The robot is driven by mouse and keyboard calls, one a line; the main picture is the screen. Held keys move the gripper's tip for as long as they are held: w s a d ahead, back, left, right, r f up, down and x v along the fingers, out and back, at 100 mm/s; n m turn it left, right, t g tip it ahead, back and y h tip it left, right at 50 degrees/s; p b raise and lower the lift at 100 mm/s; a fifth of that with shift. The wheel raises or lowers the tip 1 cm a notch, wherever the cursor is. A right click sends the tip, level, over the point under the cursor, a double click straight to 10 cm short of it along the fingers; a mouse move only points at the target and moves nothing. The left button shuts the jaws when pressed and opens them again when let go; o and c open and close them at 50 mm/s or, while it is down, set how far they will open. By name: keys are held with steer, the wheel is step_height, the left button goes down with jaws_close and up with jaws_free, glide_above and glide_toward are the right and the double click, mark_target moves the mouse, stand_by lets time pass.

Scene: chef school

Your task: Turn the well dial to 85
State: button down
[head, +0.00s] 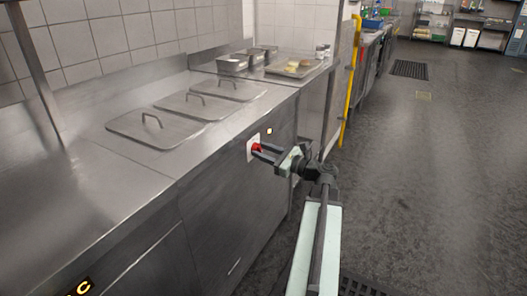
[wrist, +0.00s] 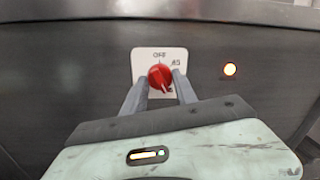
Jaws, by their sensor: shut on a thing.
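The red well dial (wrist: 160,75) sits on a white plate (wrist: 148,57) on the steel counter's front. The plate reads "OFF" at the top and what looks like "85" at the upper right; another mark at the lower right is partly hidden. The dial's pale pointer line points down and slightly right, not at the "85". My gripper (wrist: 160,90) is shut on the dial, one finger on each side. In the head view the dial (head: 257,148) shows at the tips of my gripper (head: 262,152).
A lit amber lamp (wrist: 230,69) is right of the plate. Lidded wells (head: 160,128) are set in the counter top (head: 120,180). A tray of food (head: 292,68) stands at the far end. The floor (head: 440,170) to the right is open.

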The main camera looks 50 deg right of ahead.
steer(key=c, duration=1)
jaws_free()
steer(key=shift+o, duration=0.2)
steer(key=shift+s, duration=0.1)
steer(key=s+d, duration=0.1)
steer(key=s, duration=0.6)
steer(key=shift+s+d+f, duration=0.15)
steer(key=shift+s+d, duration=0.05)
steer(key=shift+s, duration=0.05)
